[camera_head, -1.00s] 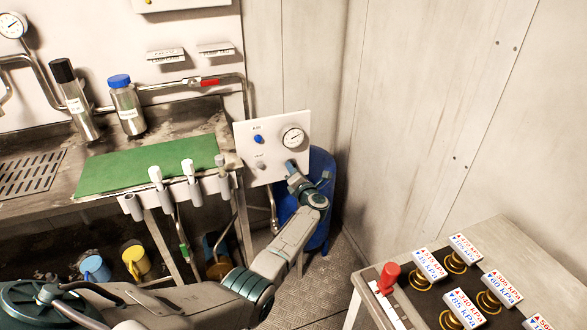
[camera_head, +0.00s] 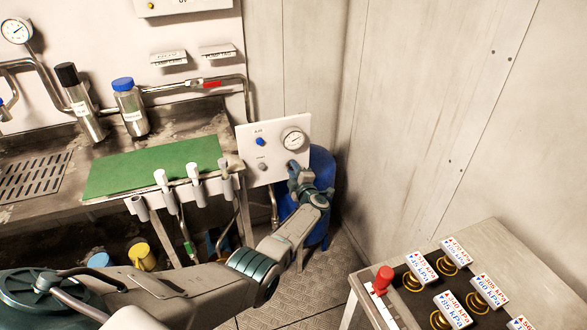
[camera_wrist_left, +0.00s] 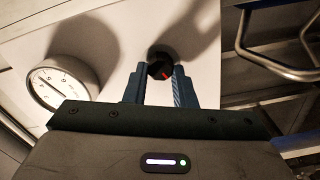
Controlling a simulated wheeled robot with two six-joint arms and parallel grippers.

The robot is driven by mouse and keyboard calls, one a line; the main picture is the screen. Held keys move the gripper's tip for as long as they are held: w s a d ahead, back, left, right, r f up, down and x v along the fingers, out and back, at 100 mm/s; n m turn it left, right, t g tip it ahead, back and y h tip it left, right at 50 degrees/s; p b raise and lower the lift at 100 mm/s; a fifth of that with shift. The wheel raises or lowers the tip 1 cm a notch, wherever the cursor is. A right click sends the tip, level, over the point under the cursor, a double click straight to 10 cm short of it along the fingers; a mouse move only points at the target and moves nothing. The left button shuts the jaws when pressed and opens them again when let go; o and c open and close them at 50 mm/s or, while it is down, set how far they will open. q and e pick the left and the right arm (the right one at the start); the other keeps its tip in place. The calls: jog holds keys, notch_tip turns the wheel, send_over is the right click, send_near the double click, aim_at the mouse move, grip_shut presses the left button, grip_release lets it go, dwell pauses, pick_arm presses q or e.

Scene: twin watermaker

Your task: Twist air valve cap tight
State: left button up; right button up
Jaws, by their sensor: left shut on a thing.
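The white gauge panel (camera_head: 253,172) stands at the back, right of the sink bench. My left gripper (camera_head: 293,168) reaches its lower right part, just below the round gauge (camera_head: 292,139). In the left wrist view, my left gripper (camera_wrist_left: 160,88) has its two blue fingers on either side of a small black cap (camera_wrist_left: 160,67) with a red mark, close against the panel, and is shut on it. In the head view my gripper hides this cap. The gauge also shows in the wrist view (camera_wrist_left: 60,82), left of the fingers. My right gripper is not in view.
A blue knob (camera_head: 260,142) and a grey knob (camera_head: 261,167) sit on the panel's left side. A blue barrel (camera_head: 322,170) stands behind it. A table (camera_head: 481,236) with labelled brass springs and a red handle (camera_head: 383,279) stands at right.

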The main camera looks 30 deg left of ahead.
pick_arm(q)
jog(key=shift+m+p, duration=0.75)
jog(key=shift+m, duration=1.75)
jog(key=shift+d+m, duration=0.1)
jog(key=shift+m, duration=0.2)
jog(key=o, duration=1)
jog(key=shift+p+v, duration=1.1)
jog(key=shift+v, duration=4.3)
